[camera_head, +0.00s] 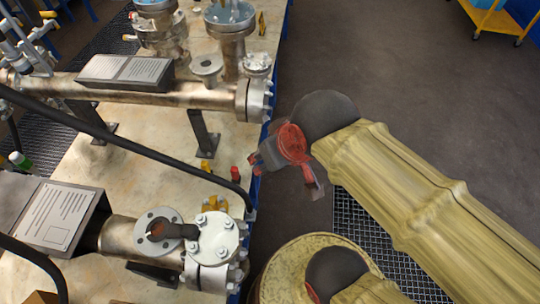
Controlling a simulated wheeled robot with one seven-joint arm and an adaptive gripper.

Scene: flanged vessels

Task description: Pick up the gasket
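A flat grey ring with bolt holes (147,245) lies at the lower left, beside a white bolted flange cover (219,241). It may be the gasket, but I cannot be sure. A dark piece lies across its right part. A second grey round flanged piece (207,66) sits near the upper pipe. My gripper (285,176) is over the right edge of the table, to the right of and apart from both pieces. Its fingers look spread, with nothing visible between them.
A pale workbench (118,178) bears steel pipes and flanged vessels (228,48). A black curved bar (150,153) crosses above it. Small red and yellow parts (206,168) lie near the bench's right edge. Open floor (400,80) is at the right, with a yellow cart (492,20) far off.

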